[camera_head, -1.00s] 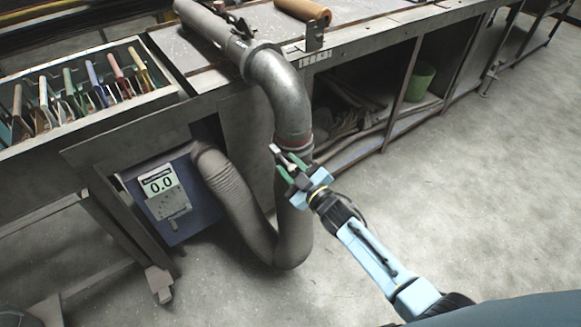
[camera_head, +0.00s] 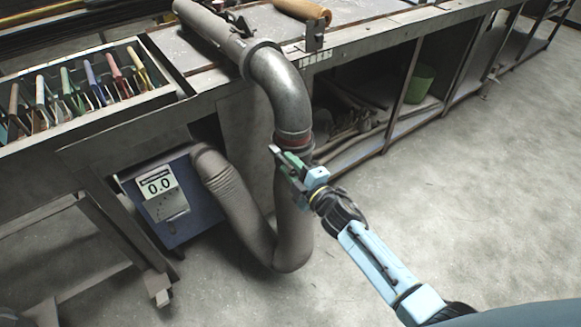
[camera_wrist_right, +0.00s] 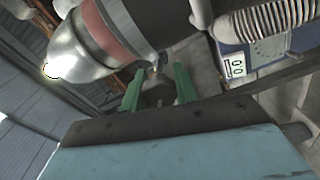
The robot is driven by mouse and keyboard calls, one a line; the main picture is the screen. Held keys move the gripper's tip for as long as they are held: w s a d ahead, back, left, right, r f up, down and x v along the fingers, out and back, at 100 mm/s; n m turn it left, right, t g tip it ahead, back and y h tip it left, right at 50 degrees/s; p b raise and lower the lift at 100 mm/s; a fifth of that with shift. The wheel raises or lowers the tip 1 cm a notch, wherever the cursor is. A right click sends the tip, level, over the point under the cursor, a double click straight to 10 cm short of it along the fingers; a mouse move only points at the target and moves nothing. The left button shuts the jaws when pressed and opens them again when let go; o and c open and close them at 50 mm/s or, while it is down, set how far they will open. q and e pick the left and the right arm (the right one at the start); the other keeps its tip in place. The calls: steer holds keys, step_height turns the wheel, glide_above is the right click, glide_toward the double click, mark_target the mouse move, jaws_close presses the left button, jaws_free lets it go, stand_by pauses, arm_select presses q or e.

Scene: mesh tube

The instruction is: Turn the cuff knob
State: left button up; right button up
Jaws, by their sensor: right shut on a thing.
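A grey metal elbow pipe (camera_head: 280,92) comes down from the bench edge into a cuff with a red band (camera_head: 294,144). A grey flexible hose (camera_head: 291,225) hangs below it. My right gripper (camera_head: 281,158) is at the cuff, just below the red band. In the right wrist view, its green fingers (camera_wrist_right: 158,86) are on either side of a small dark knob (camera_wrist_right: 157,92) under the pipe and are shut on it. The red band also shows there (camera_wrist_right: 112,30). The knob is hidden in the head view. My left gripper is not in view.
A blue box with a display reading 0.0 (camera_head: 160,190) stands under the bench, left of the hose. A tray of colored-handled tools (camera_head: 75,85) is at the left. A green bucket (camera_head: 420,83) sits on the lower shelf. The floor at right is clear.

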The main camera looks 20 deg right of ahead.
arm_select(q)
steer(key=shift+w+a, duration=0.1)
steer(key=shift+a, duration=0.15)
arm_select(e)
steer(key=o, duration=0.7)
